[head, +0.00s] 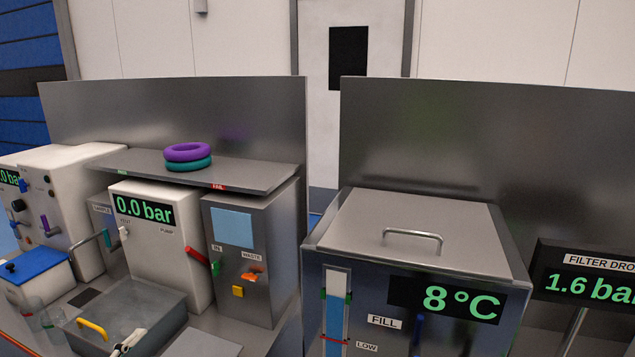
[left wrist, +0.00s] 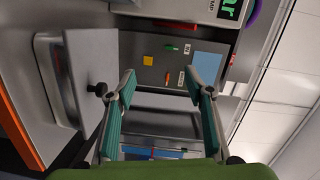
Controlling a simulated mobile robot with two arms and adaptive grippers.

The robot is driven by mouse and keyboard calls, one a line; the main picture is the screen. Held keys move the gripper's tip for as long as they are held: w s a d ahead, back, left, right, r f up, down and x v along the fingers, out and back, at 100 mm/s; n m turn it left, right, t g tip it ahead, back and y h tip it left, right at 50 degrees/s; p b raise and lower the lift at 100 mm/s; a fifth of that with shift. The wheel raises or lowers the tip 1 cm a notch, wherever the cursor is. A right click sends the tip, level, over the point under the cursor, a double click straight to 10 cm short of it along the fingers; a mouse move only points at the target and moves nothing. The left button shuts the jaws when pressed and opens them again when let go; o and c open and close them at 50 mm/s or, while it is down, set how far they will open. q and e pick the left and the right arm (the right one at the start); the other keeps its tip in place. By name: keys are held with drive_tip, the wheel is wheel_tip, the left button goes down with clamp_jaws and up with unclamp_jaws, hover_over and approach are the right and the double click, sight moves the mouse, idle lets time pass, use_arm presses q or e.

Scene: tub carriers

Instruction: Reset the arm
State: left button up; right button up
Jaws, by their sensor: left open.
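My left gripper (left wrist: 160,80) shows in the left wrist view with its two teal-padded fingers spread wide. Nothing is held between them. Beyond the fingertips, the steel waste cabinet (left wrist: 150,75) with its blue panel, yellow square and small levers faces the gripper, apart from it. The same cabinet (head: 233,275) stands left of centre in the head view. A small pale and dark part at the bottom edge of the head view, by the steel tub (head: 150,310), is too cut off to identify. My right gripper is in neither view.
A purple ring (head: 187,151) lies on a teal ring (head: 190,164) on the shelf (head: 240,172). A white pump box (head: 155,255) stands behind the tub. A lidded steel tank (head: 420,230) reading 8 °C stands at the right. Clear vessels (head: 48,320) stand at the left.

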use_arm(q)
drive_tip(key=s+d+f+n+g+y, duration=0.3)
drive_tip(key=s+d+f+n+g, duration=0.3)
drive_tip(key=s, duration=0.4)
drive_tip(key=s+d+f+n+g+y, duration=0.2)
drive_tip(key=s+d+f+n+g, duration=0.15)
drive_tip(key=s+f+n, duration=0.5)
drive_tip(key=s+d+n+g+h, duration=0.2)
drive_tip(key=s+d+g, duration=0.35)
drive_tip(key=s, duration=0.75)
wheel_tip(320, 180, down, 26)
drive_tip(key=s+d, duration=0.1)
drive_tip(key=s+a+f+g, duration=0.1)
drive_tip(key=s+a+f, duration=0.1)
drive_tip(key=s+f, duration=1.4)
drive_tip(key=shift+s+a+m+y, duration=0.3)
drive_tip(key=shift+s+a+m, duration=0.05)
drive_tip(key=shift+s, duration=0.35)
drive_tip(key=shift+f, duration=0.1)
